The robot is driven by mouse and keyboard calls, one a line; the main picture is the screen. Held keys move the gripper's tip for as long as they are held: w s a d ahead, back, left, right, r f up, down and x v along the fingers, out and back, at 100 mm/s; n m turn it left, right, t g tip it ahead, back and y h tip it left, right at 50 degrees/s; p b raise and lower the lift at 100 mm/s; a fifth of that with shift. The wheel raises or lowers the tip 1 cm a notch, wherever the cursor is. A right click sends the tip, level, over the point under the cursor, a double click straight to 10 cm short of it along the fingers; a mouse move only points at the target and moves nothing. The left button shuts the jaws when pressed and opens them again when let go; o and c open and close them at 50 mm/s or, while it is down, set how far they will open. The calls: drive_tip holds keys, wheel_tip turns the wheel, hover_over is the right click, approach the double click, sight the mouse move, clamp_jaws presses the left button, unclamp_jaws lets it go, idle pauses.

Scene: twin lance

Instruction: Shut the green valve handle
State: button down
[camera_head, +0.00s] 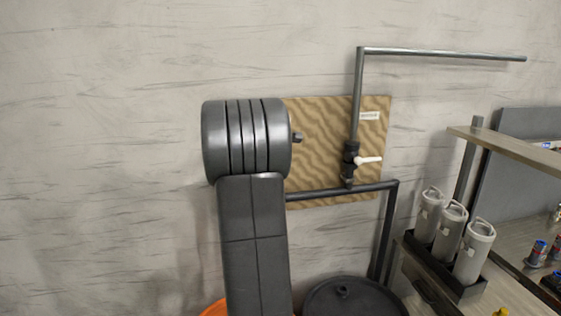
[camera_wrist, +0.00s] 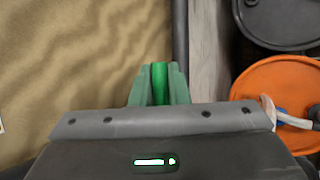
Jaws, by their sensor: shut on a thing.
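The green valve handle (camera_wrist: 159,84) shows in the wrist view as a bright green bar between the two duller green fingers of my gripper (camera_wrist: 159,72). My gripper is shut on it, with a finger against each side. The handle points roughly the same way as a dark pipe (camera_wrist: 180,35) just beyond it. The valve body is not clear there. In the head view my arm hides the handle and my gripper.
A patterned tan board (camera_head: 325,112) carries pipes and a second valve with a white handle (camera_head: 369,160). Below are a black drum (camera_head: 322,300) and an orange drum (camera_wrist: 268,85). At right a shelf (camera_head: 510,150) and several grey-white canisters (camera_head: 474,250) stand close by.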

drive_tip(key=shift+f+y, duration=0.25)
drive_tip(key=shift+y, duration=0.15)
idle(0.3)
drive_tip(key=c, duration=1.4)
unclamp_jaws()
drive_tip(key=b+v, duration=0.2)
drive_tip(key=v, duration=1.1)
drive_tip(key=shift+s+r, duration=0.15)
drive_tip(key=shift+r, duration=0.25)
drive_tip(key=p+x, duration=0.2)
drive_tip(key=x, duration=1.2)
drive_tip(key=shift+s+a, duration=0.1)
